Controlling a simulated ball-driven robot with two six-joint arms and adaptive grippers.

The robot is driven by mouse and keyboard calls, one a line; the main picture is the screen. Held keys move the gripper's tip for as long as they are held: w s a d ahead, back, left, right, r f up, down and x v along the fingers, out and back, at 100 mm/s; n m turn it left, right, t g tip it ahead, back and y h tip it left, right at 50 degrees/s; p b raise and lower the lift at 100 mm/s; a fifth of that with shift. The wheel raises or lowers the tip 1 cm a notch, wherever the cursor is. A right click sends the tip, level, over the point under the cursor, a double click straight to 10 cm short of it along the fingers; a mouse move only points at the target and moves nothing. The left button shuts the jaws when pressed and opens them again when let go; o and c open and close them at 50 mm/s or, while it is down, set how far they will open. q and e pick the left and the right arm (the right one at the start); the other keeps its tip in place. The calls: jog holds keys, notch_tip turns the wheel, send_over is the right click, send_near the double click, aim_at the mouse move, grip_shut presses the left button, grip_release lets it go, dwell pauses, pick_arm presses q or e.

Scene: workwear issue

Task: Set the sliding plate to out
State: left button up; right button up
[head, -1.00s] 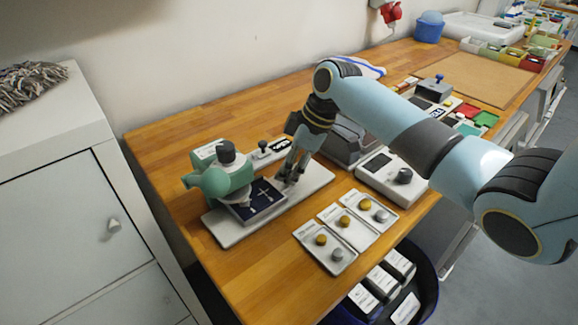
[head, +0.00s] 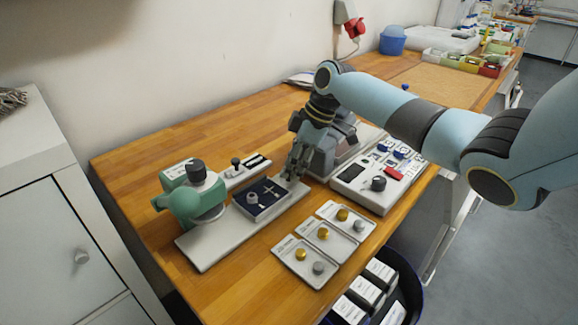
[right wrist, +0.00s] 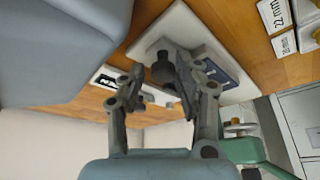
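The sliding plate (head: 272,209) is a dark navy square with pale line markings and a small round post. It lies on a long white base (head: 215,245), to the right of the green press (head: 185,200) and mostly clear of its head. My right gripper (head: 296,172) is at the plate's right end. In the right wrist view its fingers (right wrist: 152,72) are apart, with a dark knob (right wrist: 162,70) showing between them. I cannot tell whether they touch it. The navy plate (right wrist: 218,72) is partly hidden there by a finger. My left gripper is not in view.
Several small trays with gold and silver knobs (head: 318,242) lie in front. A small white plate with a black knob (head: 236,162) lies behind. A grey machine (head: 325,150) and a white box with a dial (head: 360,190) stand close on the right.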

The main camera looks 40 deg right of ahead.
jog(key=shift+o, duration=1.2)
jog(key=shift+d, duration=0.1)
jog(key=shift+r, duration=0.1)
jog(key=v, duration=1.1)
jog(key=shift+s+r, duration=0.2)
jog(key=shift+r, duration=0.1)
jog(key=shift+d+f, duration=0.1)
